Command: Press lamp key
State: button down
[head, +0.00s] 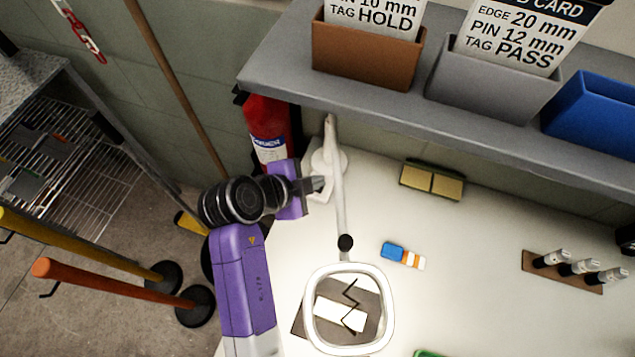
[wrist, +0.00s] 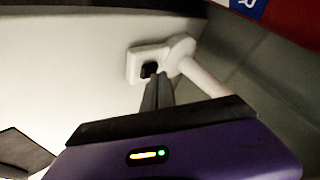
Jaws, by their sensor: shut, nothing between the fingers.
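The white lamp has its base (head: 325,161) on the table's back left, and its arm runs forward to a square ring head (head: 309,312). In the wrist view the base shows as a white block (wrist: 134,66) with a black key (wrist: 148,69) on it. My gripper (head: 319,184) is shut and empty, beside the lamp base. In the wrist view its fingertips (wrist: 154,82) are at the key, partly covering it; I cannot tell whether they touch it. The key is hidden or too small to make out in the head view.
A red fire extinguisher (head: 267,118) stands behind my gripper. A grey shelf (head: 290,85) with bins overhangs the table's back.

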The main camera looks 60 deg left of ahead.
jog(key=shift+f, duration=0.2)
jog(key=shift+r, duration=0.65)
dwell(0.3)
notch_tip(320, 180, up, 6)
jog(key=p, duration=0.4)
jog(key=shift+s, duration=0.15)
dwell(0.7)
